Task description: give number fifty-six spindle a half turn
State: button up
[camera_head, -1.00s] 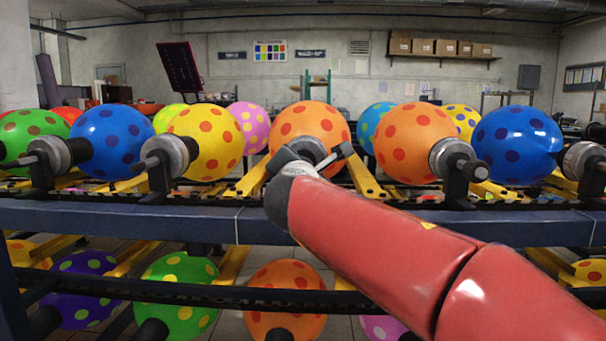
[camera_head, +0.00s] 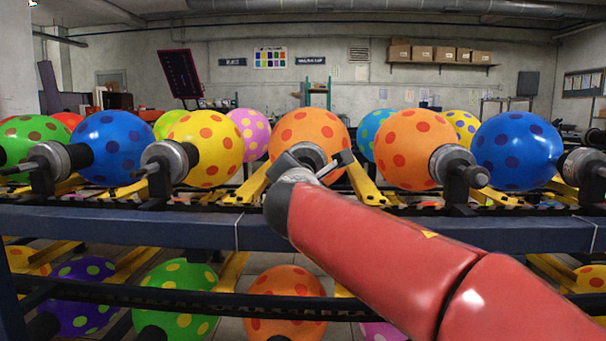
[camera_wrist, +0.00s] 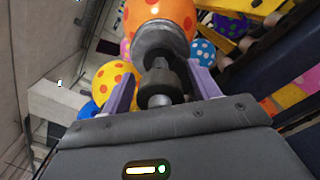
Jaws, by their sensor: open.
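An orange balloon with darker orange dots (camera_head: 308,127) is mounted in the middle of the upper row. Its grey and dark spindle end faces me, and the wrist view shows this spindle (camera_wrist: 161,82) close up. My gripper (camera_head: 318,162) is in front of it with its fingers spread. In the wrist view my gripper (camera_wrist: 160,92) has one finger on each side of the spindle end, with gaps showing on both sides. No number is legible on any spindle, so I cannot confirm which is fifty-six. My wrist hides part of this spindle in the head view.
Neighbouring spindles stand close on both sides, with a yellow balloon (camera_head: 215,150) at left and another orange balloon (camera_head: 405,150) at right. A blue rack beam (camera_head: 140,226) runs below. More balloons, including a green one (camera_head: 170,285), hang on the lower row.

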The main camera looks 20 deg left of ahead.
jog(key=v, duration=0.7)
jog(key=shift+s+b, duration=0.3)
jog(key=shift+s, duration=0.05)
